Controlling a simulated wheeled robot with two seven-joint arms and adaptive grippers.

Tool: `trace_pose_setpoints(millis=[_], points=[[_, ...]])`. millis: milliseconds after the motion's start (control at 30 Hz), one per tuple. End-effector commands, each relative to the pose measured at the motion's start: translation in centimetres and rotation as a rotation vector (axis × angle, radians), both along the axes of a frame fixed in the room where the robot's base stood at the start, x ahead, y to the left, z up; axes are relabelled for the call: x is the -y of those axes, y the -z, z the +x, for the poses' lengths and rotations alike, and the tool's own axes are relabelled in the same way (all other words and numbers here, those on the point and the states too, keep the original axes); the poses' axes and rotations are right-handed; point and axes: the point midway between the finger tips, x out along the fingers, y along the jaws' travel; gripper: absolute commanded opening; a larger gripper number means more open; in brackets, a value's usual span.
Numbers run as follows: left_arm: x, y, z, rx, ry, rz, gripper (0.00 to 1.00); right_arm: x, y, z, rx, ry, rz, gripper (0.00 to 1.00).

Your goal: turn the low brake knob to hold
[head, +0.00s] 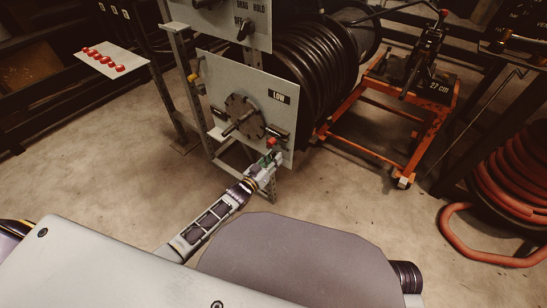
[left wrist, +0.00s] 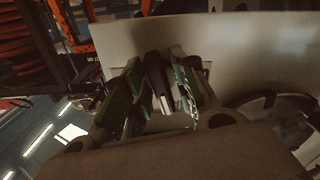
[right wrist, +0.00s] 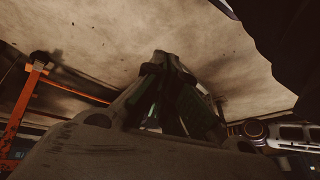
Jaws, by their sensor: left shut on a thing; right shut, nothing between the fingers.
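The grey low panel (head: 217,74) carries a "LOW" label, a round dark disc (head: 243,117) with a handle, and dark fittings near its lower right corner. My left gripper (head: 270,158) is at that lower right corner, beside a small red part (head: 272,142). In the left wrist view its green-padded fingers (left wrist: 163,85) are shut on a black knob (left wrist: 154,66) in front of the pale panel. The knob's pointer and marks are hidden. My right gripper (right wrist: 174,75) is shut and empty over the floor, and is outside the head view.
An upper panel (head: 222,18) with a black knob (head: 244,30) reads DRAG, HOLD and OFF. A black hose reel (head: 312,65) stands behind the panels. An orange cart (head: 380,125) and a red hose coil (head: 515,175) are at right. Concrete floor is open between.

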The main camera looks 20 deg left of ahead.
Motion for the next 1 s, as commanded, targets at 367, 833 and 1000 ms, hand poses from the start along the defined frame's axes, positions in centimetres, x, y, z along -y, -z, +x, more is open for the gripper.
trace_pose_setpoints(millis=[367,833,1000], points=[[-0.1,-0.1,0.0,0.119,-0.001,0.331,0.04,1.3,-4.3,-0.7,-0.059,-0.008,-0.065,0.0],[-0.1,-0.1,0.0,0.236,0.0,0.65,0.04,1.9,-4.3,-0.9,-0.091,-0.006,-0.09,0.0],[-0.1,0.0,0.0,0.252,0.0,0.695,0.04,1.9,-4.2,-0.8,-0.092,-0.005,-0.091,0.0]])
